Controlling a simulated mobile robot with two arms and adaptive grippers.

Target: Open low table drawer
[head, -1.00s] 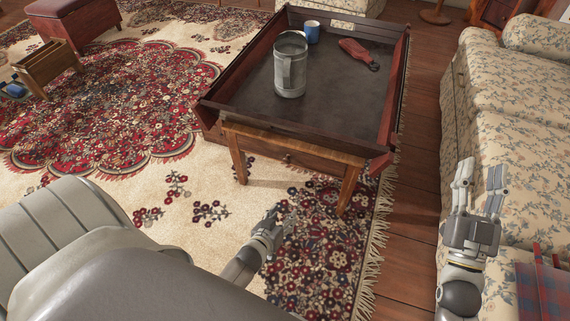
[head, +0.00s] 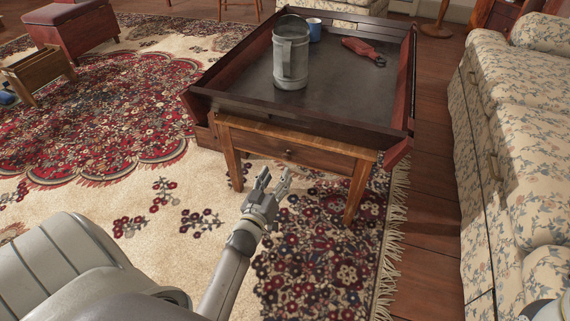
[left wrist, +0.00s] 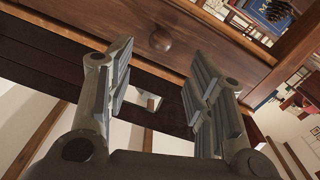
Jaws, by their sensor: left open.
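The low table (head: 229,122) is wooden with a dark tray-like top. Its drawer (head: 262,145) faces me and is closed, with a small round knob (head: 288,153) at its middle. In the left wrist view the drawer front (left wrist: 215,45) crosses the top, with the round wooden knob (left wrist: 161,40) above and between the fingers. My left gripper (head: 275,180) is open and empty, a little below and in front of the knob, apart from it. It also shows in the left wrist view (left wrist: 160,85). My right gripper is out of the head view.
A grey metal mug (head: 290,60), a blue cup (head: 314,30) and a red-handled object (head: 360,48) are on the tabletop. A floral sofa (head: 515,150) stands at the right. The patterned rug (head: 150,205) before the table is clear.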

